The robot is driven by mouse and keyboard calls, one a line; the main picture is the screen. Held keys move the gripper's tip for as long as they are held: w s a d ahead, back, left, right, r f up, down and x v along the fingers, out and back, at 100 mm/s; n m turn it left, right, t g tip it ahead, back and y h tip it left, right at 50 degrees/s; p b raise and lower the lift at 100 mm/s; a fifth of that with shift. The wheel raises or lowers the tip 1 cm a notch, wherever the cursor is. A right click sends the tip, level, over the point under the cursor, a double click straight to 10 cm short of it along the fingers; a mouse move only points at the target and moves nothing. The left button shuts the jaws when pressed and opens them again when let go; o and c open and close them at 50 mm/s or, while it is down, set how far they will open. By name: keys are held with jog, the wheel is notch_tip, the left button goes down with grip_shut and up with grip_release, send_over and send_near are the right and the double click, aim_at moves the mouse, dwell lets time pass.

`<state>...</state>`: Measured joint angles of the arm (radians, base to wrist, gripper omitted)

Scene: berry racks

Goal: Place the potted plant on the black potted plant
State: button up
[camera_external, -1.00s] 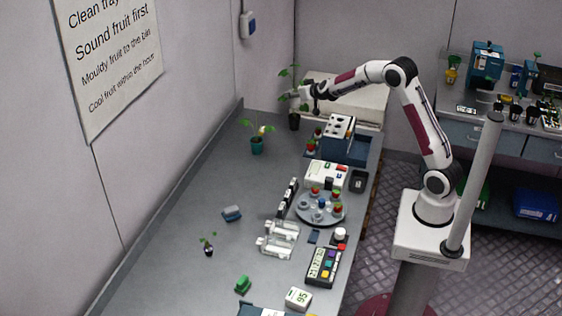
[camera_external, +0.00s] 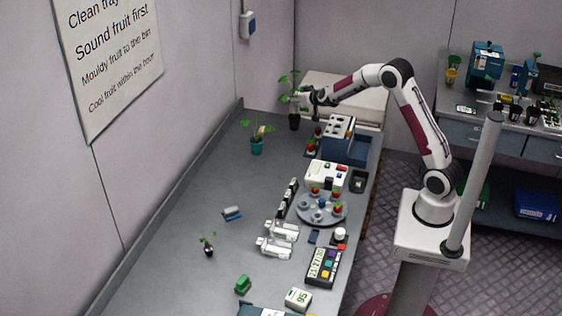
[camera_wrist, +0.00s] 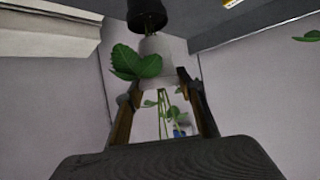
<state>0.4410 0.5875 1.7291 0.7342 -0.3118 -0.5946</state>
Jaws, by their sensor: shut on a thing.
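My gripper (camera_external: 306,98) is at the far end of the bench, above and beside the black pot (camera_external: 294,122) that stands there with a leafy plant. In the wrist view my gripper (camera_wrist: 158,82) is shut on a potted plant with a pale pot (camera_wrist: 168,50). Green stems and leaves show between and beyond the fingers. A black pot (camera_wrist: 147,14) shows at the top of that view, overlapping the pale pot in the picture. I cannot tell whether they touch. A green leaf (camera_wrist: 137,65) covers part of the pale pot.
A plant in a teal pot (camera_external: 257,146) and a small dark-potted seedling (camera_external: 208,250) stand on the bench. A blue rack (camera_external: 347,150), a white box (camera_external: 327,175) and a round fruit tray (camera_external: 320,209) line its right side. The bench's left side is mostly clear.

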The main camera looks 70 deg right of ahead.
jog(key=shift+f, duration=1.15)
jog(key=shift+f, duration=0.1)
jog(key=o, duration=1.1)
jog(key=shift+o, duration=0.2)
jog(key=v, duration=1.2)
jog(key=shift+a, duration=0.1)
